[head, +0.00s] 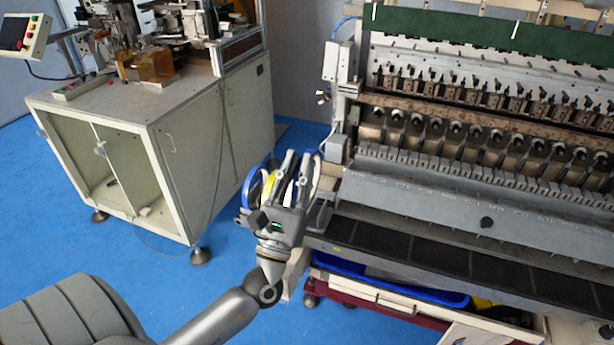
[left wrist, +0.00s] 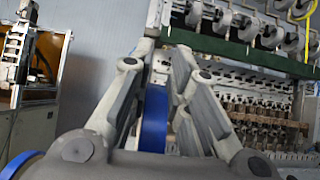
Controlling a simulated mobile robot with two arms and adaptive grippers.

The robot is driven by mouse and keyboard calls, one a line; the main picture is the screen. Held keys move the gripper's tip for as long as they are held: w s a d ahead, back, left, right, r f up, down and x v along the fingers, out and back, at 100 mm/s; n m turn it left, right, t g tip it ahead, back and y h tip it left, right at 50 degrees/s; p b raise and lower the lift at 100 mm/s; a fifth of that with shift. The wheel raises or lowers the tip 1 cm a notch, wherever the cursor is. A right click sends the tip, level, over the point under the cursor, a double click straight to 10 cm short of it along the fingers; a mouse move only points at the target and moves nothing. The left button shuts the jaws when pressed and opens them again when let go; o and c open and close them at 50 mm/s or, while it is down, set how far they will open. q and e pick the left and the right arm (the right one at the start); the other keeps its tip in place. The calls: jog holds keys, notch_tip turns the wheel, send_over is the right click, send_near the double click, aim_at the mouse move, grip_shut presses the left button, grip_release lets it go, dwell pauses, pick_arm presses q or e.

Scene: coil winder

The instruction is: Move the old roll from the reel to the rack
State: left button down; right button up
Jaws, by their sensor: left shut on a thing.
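My left gripper (head: 296,166) is at the left end of the coil winder (head: 430,195), with its fingers pointing up. It is shut on a roll, whose blue band (left wrist: 153,122) shows between the fingers in the left wrist view. In the head view the fingers hide most of this roll. Blue-rimmed round parts show on both sides of the fingers, with yellow (head: 268,186) at the left one; I cannot tell which belong to the held roll or the reel. In the left wrist view, a row of pale rolls (left wrist: 222,20) is high up. My right gripper is out of view.
A white cabinet (head: 190,150) with a small machine on top stands at the left. A blue tray (head: 390,280) sits low under the winder. Open blue floor (head: 215,275) lies between the cabinet and the winder. A green beam (left wrist: 225,48) crosses the left wrist view.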

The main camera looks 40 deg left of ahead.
pick_arm(q)
jog(key=shift+w+a+f+b, duration=0.25)
jog(key=shift+w+f+b, duration=0.3)
jog(key=shift+w+f, duration=0.55)
jog(key=shift+w+a+f+b, duration=0.2)
jog(key=shift+w+f+b, duration=0.25)
jog(key=shift+w, duration=0.45)
jog(key=shift+w+a+f+b, duration=0.2)
jog(key=shift+w+f+b, duration=0.15)
jog(key=shift+w+f, duration=0.45)
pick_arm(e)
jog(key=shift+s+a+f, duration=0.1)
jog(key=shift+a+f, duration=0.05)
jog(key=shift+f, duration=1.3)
pick_arm(q)
jog(key=shift+w+r, duration=0.1)
jog(key=shift+r, duration=0.05)
jog(key=shift+b, duration=0.35)
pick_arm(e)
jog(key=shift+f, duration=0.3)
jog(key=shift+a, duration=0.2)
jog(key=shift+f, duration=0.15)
pick_arm(q)
jog(key=shift+f+b, duration=0.6)
jog(key=shift+b, duration=0.3)
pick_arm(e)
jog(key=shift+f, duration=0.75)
